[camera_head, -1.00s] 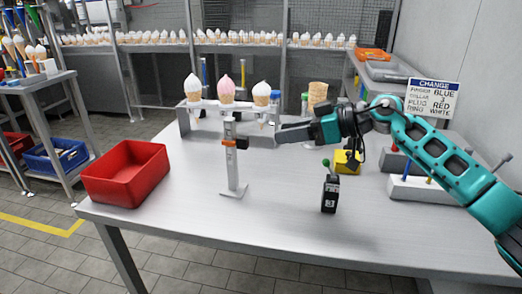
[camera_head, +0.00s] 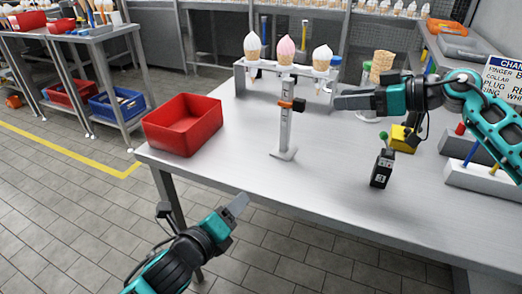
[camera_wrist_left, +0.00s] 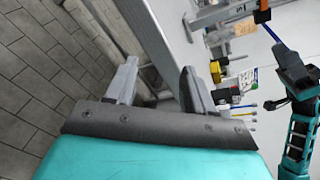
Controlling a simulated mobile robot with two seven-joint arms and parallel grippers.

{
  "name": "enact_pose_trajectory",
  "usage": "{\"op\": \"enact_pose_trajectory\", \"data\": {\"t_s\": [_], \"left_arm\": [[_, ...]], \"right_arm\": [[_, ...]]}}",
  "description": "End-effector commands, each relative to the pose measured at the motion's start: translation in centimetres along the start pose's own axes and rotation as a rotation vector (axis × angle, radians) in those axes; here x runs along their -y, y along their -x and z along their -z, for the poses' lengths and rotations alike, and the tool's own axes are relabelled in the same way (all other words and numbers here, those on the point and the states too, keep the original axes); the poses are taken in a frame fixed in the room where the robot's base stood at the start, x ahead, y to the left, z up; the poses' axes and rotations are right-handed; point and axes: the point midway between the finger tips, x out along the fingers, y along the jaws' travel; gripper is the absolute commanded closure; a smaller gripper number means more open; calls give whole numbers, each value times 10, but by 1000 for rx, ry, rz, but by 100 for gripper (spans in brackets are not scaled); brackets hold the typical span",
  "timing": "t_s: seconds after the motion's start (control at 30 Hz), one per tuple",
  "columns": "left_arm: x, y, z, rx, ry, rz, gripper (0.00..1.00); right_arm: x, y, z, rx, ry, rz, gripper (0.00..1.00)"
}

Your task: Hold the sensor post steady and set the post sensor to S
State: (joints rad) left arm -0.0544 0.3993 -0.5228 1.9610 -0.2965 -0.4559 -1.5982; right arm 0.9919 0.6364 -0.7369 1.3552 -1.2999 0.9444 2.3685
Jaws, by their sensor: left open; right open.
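The sensor post (camera_head: 284,132) stands upright on its flat foot on the table. It carries an orange collar (camera_head: 286,104) with a small black block (camera_head: 299,105) on its right side. My left gripper (camera_head: 238,206) is open and empty, in front of the table's near edge, below and left of the post. Its two fingers also show in the left wrist view (camera_wrist_left: 158,88), with nothing between them.
A red bin (camera_head: 183,125) stands left of the post. A rack (camera_head: 272,72) with three cones is behind it. A black device with a green knob (camera_head: 382,168) stands to the right, near a yellow block (camera_head: 404,138). The table front (camera_head: 325,185) is clear.

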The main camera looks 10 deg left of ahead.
Motion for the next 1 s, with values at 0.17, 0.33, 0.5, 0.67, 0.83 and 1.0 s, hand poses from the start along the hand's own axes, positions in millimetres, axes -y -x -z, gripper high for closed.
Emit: {"op": "enact_pose_trajectory", "data": {"t_s": [0.17, 0.33, 0.5, 0.67, 0.83, 1.0], "left_arm": [[22, -16, -24, 47, -496, 53, 47], [47, -33, -46, 119, -930, 85, 47], [83, -57, -51, 177, -945, 124, 47], [103, -69, -52, 203, -922, 148, 47], [110, -80, -53, 210, -917, 154, 47], [116, -104, -56, 210, -913, 154, 47]], "right_arm": [[0, 0, 0, 0, 0, 0, 57], [0, 0, 0, 0, 0, 0, 57], [0, 0, 0, 0, 0, 0, 57], [0, 0, 0, 0, 0, 0, 57], [0, 0, 0, 0, 0, 0, 57], [0, 0, 0, 0, 0, 0, 57]]}}
